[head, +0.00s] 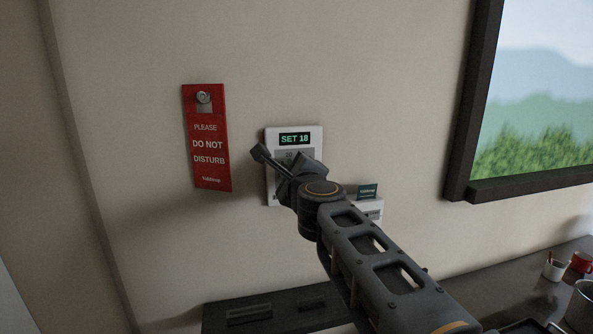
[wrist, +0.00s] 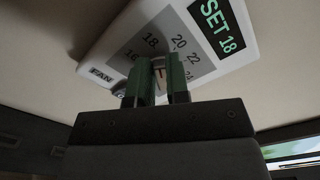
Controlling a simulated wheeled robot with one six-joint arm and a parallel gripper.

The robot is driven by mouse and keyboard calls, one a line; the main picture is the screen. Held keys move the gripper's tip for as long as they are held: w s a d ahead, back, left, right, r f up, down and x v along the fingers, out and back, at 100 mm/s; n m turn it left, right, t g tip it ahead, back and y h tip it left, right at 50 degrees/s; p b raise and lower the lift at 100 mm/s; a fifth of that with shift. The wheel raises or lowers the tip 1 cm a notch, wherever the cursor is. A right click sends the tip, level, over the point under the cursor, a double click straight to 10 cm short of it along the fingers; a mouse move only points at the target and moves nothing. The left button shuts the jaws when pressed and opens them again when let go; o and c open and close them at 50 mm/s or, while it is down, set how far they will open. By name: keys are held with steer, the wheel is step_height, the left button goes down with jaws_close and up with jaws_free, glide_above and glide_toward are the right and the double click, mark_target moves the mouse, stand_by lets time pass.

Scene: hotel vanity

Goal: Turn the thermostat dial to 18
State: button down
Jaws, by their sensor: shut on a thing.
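The white thermostat (head: 311,134) hangs on the wall, partly hidden behind my arm in the head view. Its display (head: 294,139) reads "SET 18", and the display also shows in the wrist view (wrist: 222,26). The dial (wrist: 159,66) sits on a grey panel with printed numbers around it, including 16, 18, 20 and 22. My gripper (wrist: 161,72) is shut on the dial, with a finger on each side of it. The fingers hide most of the dial. In the head view my gripper covers the thermostat's lower part.
A red "Do not disturb" sign (head: 208,140) hangs on the wall to the left. A small white holder with a dark card (head: 368,191) is just right of the thermostat. A dark-framed window (head: 466,100) is at the right. A dark counter (head: 500,285) with cups lies below.

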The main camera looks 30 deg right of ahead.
steer(key=shift+a+n, duration=0.1)
steer(key=shift+n, duration=0.5)
steer(key=c, duration=1.1)
jaws_free()
